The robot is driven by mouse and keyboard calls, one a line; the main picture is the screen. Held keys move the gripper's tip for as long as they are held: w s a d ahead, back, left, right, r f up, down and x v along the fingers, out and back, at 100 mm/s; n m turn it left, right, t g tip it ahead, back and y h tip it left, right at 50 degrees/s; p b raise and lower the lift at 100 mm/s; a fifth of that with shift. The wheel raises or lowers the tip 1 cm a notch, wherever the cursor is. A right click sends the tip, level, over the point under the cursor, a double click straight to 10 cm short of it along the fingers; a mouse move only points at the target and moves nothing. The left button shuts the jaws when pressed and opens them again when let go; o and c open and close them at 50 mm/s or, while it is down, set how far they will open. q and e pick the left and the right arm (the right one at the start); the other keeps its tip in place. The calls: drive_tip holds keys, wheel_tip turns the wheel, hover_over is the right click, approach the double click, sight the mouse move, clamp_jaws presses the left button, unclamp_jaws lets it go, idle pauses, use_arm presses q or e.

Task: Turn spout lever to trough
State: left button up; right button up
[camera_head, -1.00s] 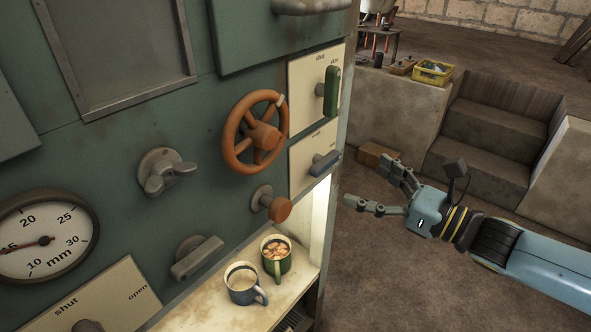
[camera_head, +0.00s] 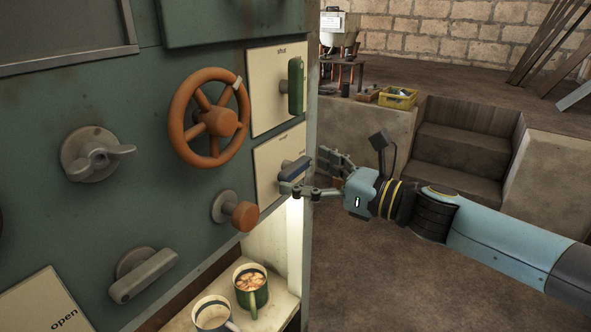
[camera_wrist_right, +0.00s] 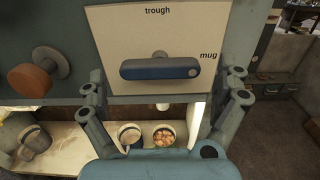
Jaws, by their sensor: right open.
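The spout lever (camera_head: 294,168) is a blue-grey bar on a cream plate (camera_head: 267,158) at the panel's right edge. In the right wrist view the lever (camera_wrist_right: 160,69) lies level, its dotted end pointing right to the word "mug". The word "trough" is printed above it. My right gripper (camera_head: 304,174) is open at the lever. My left gripper is not in view.
A green lever (camera_head: 295,86) is above the spout lever, an orange handwheel (camera_head: 210,118) and orange knob (camera_head: 243,215) to its left. Open floor lies right of the panel.

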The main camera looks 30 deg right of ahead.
drive_tip(key=shift+p+x, duration=0.5)
drive_tip(key=shift+x, duration=0.5)
drive_tip(key=shift+w+a, duration=0.15)
drive_tip(key=shift+w, duration=0.2)
drive_tip(key=shift+c, duration=0.4)
drive_tip(key=c, duration=0.9)
